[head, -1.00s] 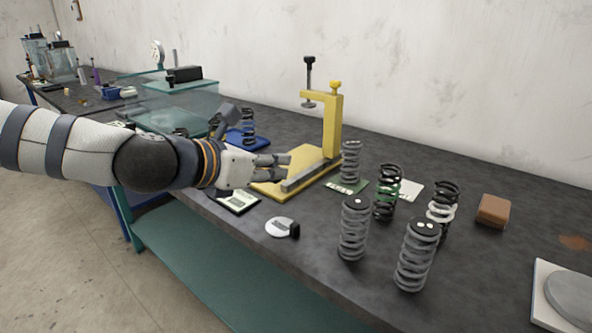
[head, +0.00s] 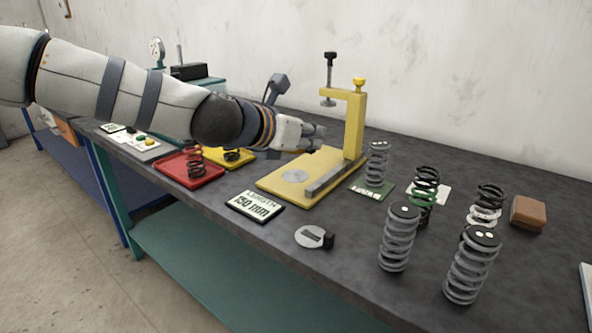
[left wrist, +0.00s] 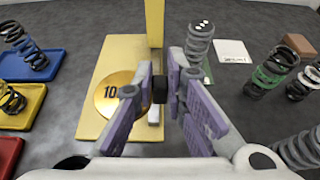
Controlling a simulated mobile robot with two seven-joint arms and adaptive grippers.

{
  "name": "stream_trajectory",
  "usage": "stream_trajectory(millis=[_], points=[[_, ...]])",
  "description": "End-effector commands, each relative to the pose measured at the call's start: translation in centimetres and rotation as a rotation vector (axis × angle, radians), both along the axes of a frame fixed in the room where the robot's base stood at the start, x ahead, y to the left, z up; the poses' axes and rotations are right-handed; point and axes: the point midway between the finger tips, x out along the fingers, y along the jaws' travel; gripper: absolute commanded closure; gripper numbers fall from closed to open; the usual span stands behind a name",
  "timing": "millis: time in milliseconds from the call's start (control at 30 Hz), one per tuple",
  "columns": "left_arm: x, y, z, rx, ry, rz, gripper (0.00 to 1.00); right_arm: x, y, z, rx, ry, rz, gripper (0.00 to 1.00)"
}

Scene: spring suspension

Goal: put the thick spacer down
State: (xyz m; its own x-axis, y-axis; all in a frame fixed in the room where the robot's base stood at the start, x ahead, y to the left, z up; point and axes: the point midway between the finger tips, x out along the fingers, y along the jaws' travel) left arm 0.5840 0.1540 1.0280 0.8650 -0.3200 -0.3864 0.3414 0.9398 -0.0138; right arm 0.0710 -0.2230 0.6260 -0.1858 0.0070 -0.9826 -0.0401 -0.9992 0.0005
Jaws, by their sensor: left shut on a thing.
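A yellow press stand (head: 275,185) with a flat base and an upright post stands mid-bench. My left gripper (head: 318,138) is over its base, beside the post. In the left wrist view my left gripper (left wrist: 160,87) is shut on the black tab (left wrist: 160,89) of a gold disc marked 10, the thick spacer (left wrist: 118,98). The disc appears over the yellow base; I cannot tell how high. The spacer is hidden by my gripper in the head view. A pale thin disc (head: 309,236) with a black tab lies on the bench in front. My right gripper is not in view.
Several springs stand at the right, such as a grey one (head: 397,240) near the front edge. A red tray (head: 180,172), a yellow tray (head: 215,155) and a length display (head: 255,207) are on the left. A brown block (head: 528,213) lies far right.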

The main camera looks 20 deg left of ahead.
Motion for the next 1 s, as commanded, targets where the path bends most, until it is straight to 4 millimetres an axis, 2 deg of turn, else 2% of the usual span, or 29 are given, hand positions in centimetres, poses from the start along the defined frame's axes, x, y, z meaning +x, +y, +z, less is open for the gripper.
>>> stream_trajectory(millis=[33, 133, 200, 300, 433, 500, 633, 867, 1000], points=[[1.7, 0.6, -2.3, 0.001, 0.019, 0.003, 1.0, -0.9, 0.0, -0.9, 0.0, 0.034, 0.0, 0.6], [4.6, 1.8, -3.9, 0.003, 0.02, 0.002, 1.0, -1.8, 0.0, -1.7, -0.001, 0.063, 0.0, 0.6], [5.7, 2.3, -6.0, 0.001, 0.023, 0.001, 1.0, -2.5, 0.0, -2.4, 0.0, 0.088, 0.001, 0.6], [7.1, 2.9, -7.4, 0.001, 0.018, 0.0, 1.0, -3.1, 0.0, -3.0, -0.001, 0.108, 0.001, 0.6], [8.1, 3.3, -8.3, 0.0, 0.013, 0.0, 1.0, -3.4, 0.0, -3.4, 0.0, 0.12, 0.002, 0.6], [8.7, 3.6, -9.7, 0.001, 0.015, 0.0, 1.0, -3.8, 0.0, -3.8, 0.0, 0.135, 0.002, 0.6], [8.5, 3.5, -11.5, -0.001, 0.013, 0.0, 1.0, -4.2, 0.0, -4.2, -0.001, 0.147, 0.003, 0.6], [8.5, 3.5, -11.2, 0.0, 0.004, -0.001, 1.0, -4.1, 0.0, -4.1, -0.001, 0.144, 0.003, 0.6], [8.5, 3.5, -11.7, -0.001, 0.008, -0.001, 1.0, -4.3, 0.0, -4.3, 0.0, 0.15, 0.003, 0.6]])
